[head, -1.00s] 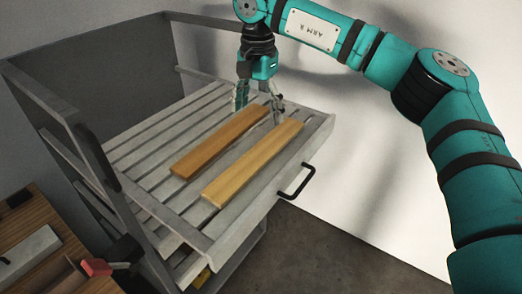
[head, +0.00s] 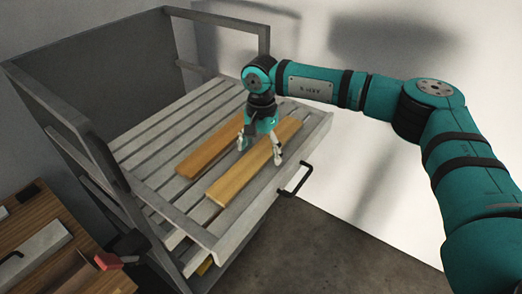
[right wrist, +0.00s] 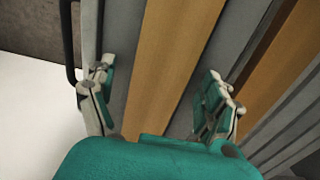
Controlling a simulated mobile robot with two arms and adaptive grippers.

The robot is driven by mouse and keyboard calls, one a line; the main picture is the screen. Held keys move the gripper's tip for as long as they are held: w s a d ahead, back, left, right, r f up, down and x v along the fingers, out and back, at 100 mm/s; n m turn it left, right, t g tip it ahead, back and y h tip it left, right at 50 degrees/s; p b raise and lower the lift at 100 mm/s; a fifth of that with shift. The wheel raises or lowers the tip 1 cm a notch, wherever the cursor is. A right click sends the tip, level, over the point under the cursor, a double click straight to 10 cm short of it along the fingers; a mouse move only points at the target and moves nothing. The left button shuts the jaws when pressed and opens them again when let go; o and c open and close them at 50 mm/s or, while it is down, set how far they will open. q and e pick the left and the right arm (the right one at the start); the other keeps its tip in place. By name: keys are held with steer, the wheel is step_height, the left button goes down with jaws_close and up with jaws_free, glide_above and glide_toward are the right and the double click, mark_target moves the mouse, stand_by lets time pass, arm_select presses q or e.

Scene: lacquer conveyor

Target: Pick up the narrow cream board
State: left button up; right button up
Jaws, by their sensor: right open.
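Two long boards lie side by side on the slatted grey rack. The right one (head: 232,183) is yellowish tan and the lighter of the two; the left one (head: 205,155) is more orange-brown. Neither looks clearly cream. My right gripper (head: 260,153) is open, pointing down over the right board, with one finger on each side of it. In the right wrist view the tan board (right wrist: 172,60) runs between the spread fingers, and the other board (right wrist: 285,90) lies to the right. I cannot tell whether the fingers touch the rack. My left gripper is not in view.
The slatted rack (head: 160,120) has grey rails on its left and back and a black handle (head: 296,182) on its right side. A wooden bench (head: 75,270) at lower left holds a grey piece and a red and black item. A yellow piece (head: 205,266) shows below the rack.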

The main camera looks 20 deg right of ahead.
steer(key=c, duration=1.5)
steer(key=shift+o, duration=0.2)
steer(key=shift+r, duration=0.1)
